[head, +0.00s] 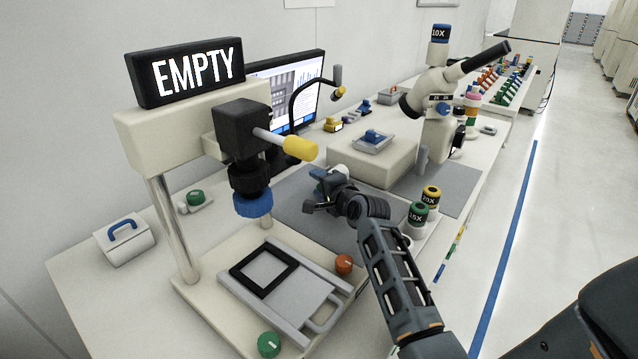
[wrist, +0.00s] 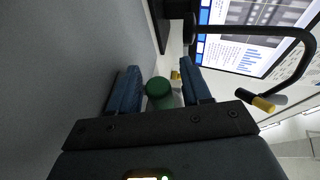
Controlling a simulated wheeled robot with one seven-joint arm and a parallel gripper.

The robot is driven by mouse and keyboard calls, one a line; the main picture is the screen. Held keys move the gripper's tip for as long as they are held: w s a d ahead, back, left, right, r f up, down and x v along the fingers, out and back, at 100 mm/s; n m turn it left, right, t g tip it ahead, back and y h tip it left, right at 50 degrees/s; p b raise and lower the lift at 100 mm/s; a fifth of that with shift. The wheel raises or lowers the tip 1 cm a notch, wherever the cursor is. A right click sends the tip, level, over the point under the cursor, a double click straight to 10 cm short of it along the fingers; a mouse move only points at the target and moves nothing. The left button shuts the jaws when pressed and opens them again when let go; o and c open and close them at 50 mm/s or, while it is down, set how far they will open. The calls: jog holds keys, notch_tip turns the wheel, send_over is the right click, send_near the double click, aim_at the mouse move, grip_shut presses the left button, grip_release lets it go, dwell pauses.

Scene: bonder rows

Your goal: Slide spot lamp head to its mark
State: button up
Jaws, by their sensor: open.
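The spot lamp appears to be the black gooseneck lamp beside the monitor. Its small grey head (head: 338,76) has a yellow end (head: 341,92). In the wrist view the black gooseneck (wrist: 272,33) arches at the upper right, with the yellow-ended head (wrist: 264,103) hanging below it. My gripper (head: 318,192) is above the grey mat, nearer the front than the lamp and apart from it. In the wrist view my gripper (wrist: 161,75) is open and empty, and the lamp head lies outside its right finger. I cannot make out a mark for the lamp.
The microscope-like stand (head: 240,123) with an EMPTY sign (head: 186,72) and a yellow-tipped lever (head: 299,148) rises left of my gripper. The monitor (head: 290,90) is behind. A green knob (wrist: 159,92) shows beyond the fingers.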

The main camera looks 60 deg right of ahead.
jog(key=shift+w+d, duration=0.1)
jog(key=shift+w, duration=0.05)
jog(key=shift+c, duration=0.3)
grip_shut()
dwell(0.3)
